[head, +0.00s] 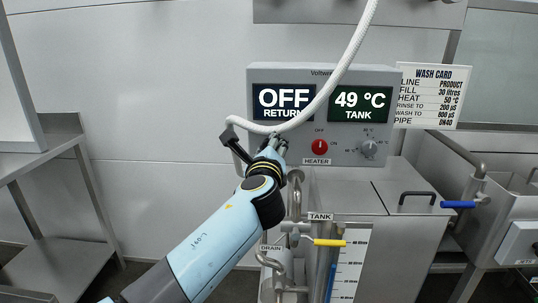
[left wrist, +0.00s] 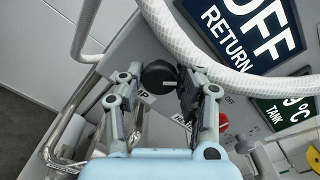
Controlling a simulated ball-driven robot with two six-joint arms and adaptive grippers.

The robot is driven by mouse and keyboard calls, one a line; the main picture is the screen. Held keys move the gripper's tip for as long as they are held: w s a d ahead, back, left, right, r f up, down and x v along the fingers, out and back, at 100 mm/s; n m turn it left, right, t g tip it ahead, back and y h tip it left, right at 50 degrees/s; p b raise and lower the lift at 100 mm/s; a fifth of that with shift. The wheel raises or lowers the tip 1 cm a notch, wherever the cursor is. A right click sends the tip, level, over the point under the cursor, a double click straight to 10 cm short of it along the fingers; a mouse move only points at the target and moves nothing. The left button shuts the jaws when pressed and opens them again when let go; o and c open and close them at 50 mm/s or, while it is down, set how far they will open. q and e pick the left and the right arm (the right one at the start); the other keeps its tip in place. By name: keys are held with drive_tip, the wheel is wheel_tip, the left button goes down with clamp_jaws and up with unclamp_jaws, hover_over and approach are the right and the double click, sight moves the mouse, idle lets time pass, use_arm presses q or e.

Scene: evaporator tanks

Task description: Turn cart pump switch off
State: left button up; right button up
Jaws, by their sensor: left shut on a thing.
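The cart pump switch is a round black knob (left wrist: 157,74) on the grey control box (head: 384,78). In the left wrist view it sits between the fingers of my left gripper (left wrist: 161,84), which are shut on it. A partly covered label ending in "MP" (left wrist: 145,98) is below the knob. In the head view my left gripper (head: 277,144) reaches the lower left of the box and hides the switch. I cannot tell which way the knob points. The left display (head: 283,103) reads OFF RETURN. My right gripper is not in view.
A white hose (head: 345,62) loops across the box front, close above my left gripper. A red heater knob (head: 320,147) and a grey dial (head: 369,149) lie to its right. The tank display (head: 360,104) reads 49 °C. Pipes and a yellow-handled valve (head: 329,242) stand below.

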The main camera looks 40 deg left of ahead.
use_arm(q)
drive_tip(key=n+b, duration=0.5)
drive_tip(key=n, duration=0.4)
drive_tip(key=shift+f+b, duration=0.2)
drive_tip(key=shift+b, duration=0.2)
drive_tip(key=shift+n, duration=0.3)
drive_tip(key=o, duration=1.1)
drive_tip(key=shift+o, duration=0.2)
drive_tip(key=v, duration=0.7)
drive_tip(key=shift+s, duration=0.25)
drive_tip(key=shift+d, duration=0.1)
